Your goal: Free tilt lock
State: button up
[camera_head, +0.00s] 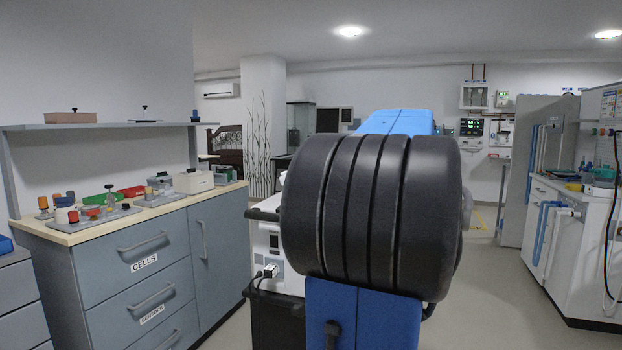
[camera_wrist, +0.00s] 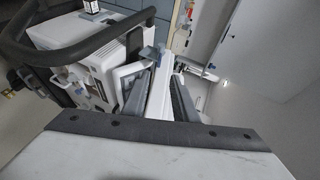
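In the wrist view a white ventilator body (camera_wrist: 91,66) stands at the left, seen tilted, with a dark curved rail (camera_wrist: 95,42) around it. A white-framed panel (camera_wrist: 130,76), probably its screen, is beside it. A small blue-grey piece (camera_wrist: 148,53) shows by the panel's edge; I cannot tell whether it is the tilt lock. My gripper (camera_wrist: 160,92) appears as long grey bars rising from the dark band, with a white strip between them. I cannot tell whether they touch it. In the head view my arm hides most of the ventilator (camera_head: 268,245).
A grey cabinet (camera_head: 150,265) with a wooden top carries trays of small coloured parts at the left. A wall shelf (camera_head: 100,126) is above it. A white workbench (camera_head: 570,250) stands at the right. Open floor (camera_head: 490,290) lies between my arm and that bench.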

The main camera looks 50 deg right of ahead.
jog(key=x, duration=1.1)
jog(key=shift+w+f, duration=0.15)
jog(key=shift+w, duration=0.25)
jog(key=shift+c, duration=0.6)
grip_shut()
